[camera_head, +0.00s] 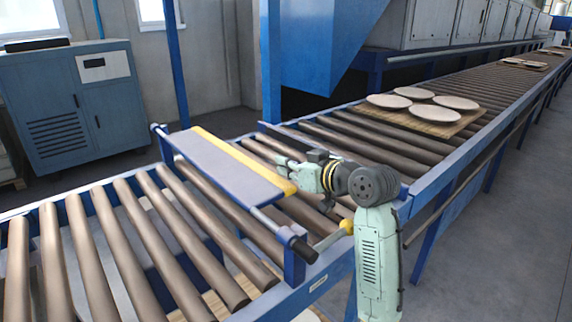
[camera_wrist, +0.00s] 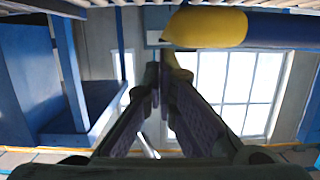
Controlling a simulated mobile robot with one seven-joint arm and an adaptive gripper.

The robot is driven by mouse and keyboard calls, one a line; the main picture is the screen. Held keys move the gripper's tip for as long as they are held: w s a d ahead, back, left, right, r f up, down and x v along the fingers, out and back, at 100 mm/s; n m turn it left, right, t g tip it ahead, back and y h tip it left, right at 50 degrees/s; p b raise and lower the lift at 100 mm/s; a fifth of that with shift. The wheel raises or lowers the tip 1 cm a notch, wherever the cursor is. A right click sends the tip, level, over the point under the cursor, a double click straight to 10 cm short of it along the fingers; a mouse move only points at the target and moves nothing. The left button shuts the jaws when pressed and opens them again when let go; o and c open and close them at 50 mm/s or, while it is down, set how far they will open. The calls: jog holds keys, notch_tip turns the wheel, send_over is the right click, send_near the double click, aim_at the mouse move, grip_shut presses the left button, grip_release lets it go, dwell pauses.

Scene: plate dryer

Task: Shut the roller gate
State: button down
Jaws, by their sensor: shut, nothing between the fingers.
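The roller gate (camera_head: 228,160) is a grey panel with a yellow edge strip, mounted across the conveyor on blue side posts. It sits tilted above the brown rollers. A rod with a black end (camera_head: 298,246) runs along its near end. My gripper (camera_head: 290,166) is just right of the yellow edge, over the rollers; I cannot tell whether it touches the gate. In the wrist view the fingers (camera_wrist: 165,62) are closed together and empty. A yellow-ended blue bar (camera_wrist: 206,27) shows close above them at the top right.
A silver rod with a yellow knob (camera_head: 347,227) sticks out beside my arm at the near rail. Several plates (camera_head: 455,102) lie on a wooden board further along the conveyor. A blue chute (camera_head: 315,45) hangs behind. A blue cabinet (camera_head: 75,105) stands at the left. Grey floor is free at the right.

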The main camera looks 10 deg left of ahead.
jog(key=shift+f, duration=0.35)
jog(key=shift+w+f+m, duration=0.1)
jog(key=shift+f+m, duration=0.1)
jog(key=shift+m, duration=0.1)
jog(key=f+m+g+y, duration=0.1)
jog(key=f+m, duration=0.1)
jog(key=f, duration=0.2)
jog(key=f+m+p, duration=0.1)
jog(key=f+m, duration=0.2)
jog(key=shift+s+a+f+g+y, duration=0.1)
jog(key=shift+s+f+g+y, duration=0.1)
jog(key=shift+f+g+y, duration=0.2)
jog(key=shift+s+a+f+m+y+p, duration=0.15)
jog(key=shift+s+f+m, duration=0.05)
jog(key=shift+f+m, duration=0.25)
jog(key=shift+s+a+f+m+y+p, duration=0.2)
jog(key=shift+f+m, duration=0.3)
jog(key=shift+s+a+f+m+y+p, duration=0.15)
jog(key=shift+s+f+m, duration=0.05)
jog(key=shift+f+m, duration=0.25)
jog(key=shift+w, duration=0.1)
